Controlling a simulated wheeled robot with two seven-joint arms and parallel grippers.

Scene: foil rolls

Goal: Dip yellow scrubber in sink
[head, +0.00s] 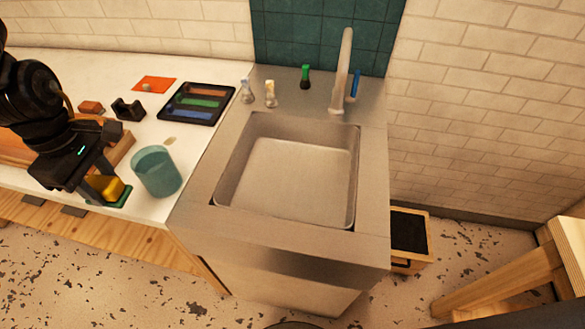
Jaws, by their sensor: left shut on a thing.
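The yellow scrubber (107,186) is at the front edge of the white counter, on or just above a small green piece (123,197). My left gripper (104,188) reaches down from the left and is shut on the yellow scrubber, its fingers on both sides of it. I cannot tell whether the scrubber is lifted. The steel sink (300,170) is right of the counter, with an empty-looking basin. A curved tap (343,75) stands at its back. My right gripper is not in view.
A teal cup (157,172) stands just right of my left gripper, between it and the sink. A black tray with coloured bars (196,103) lies farther back. Small bottles (270,93) and a green-topped item (305,76) stand behind the basin. A wooden crate (410,236) is on the floor at right.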

